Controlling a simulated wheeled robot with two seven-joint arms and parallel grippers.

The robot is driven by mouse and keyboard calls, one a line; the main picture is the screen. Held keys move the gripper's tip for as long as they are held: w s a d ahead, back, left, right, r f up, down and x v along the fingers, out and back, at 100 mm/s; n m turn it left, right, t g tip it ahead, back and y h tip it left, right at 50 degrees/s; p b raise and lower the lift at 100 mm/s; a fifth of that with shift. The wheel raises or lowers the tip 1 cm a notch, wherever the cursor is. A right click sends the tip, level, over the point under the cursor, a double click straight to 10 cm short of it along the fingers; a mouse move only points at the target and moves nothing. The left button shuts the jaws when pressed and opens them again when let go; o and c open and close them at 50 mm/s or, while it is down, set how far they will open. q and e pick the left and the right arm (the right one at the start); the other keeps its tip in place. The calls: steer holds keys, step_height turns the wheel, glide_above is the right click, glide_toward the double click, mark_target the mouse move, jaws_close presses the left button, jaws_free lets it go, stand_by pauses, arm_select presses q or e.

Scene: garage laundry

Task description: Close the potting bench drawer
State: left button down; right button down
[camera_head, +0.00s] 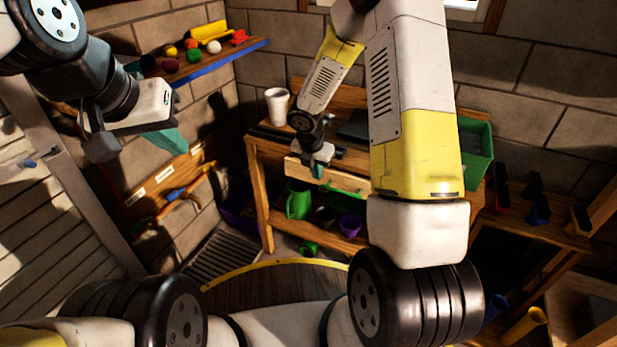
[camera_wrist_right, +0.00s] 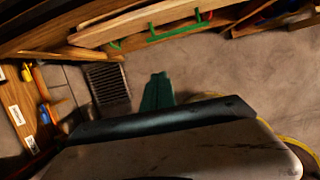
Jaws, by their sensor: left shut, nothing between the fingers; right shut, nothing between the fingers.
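The potting bench (camera_head: 262,160) is wooden and stands against the back wall. Its drawer (camera_head: 345,181) has a pale wood front and shows below the bench top; how far it sticks out is hard to tell. My right gripper (camera_head: 318,170) is shut and empty, pointing down in front of the drawer front; contact cannot be told. In the right wrist view its green fingers (camera_wrist_right: 157,92) are together over the floor, with a pale wooden front (camera_wrist_right: 125,24) and green bar above them. My left gripper (camera_head: 168,140) is shut and empty at the left, well away from the bench.
A white cup (camera_head: 277,105) stands on the bench top, and a green bin (camera_head: 475,150) is at its right. Green and purple pots (camera_head: 298,202) sit on the lower shelf. A wall shelf (camera_head: 228,57) holds several small coloured items. A floor grate (camera_head: 222,256) lies left of the bench.

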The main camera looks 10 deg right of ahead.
steer(key=w+d+f, duration=0.3)
steer(key=w+f, duration=0.3)
steer(key=f, duration=0.5)
steer(key=shift+d+n, duration=0.15)
steer(key=shift+n, duration=0.15)
steer(key=shift+f, duration=0.1)
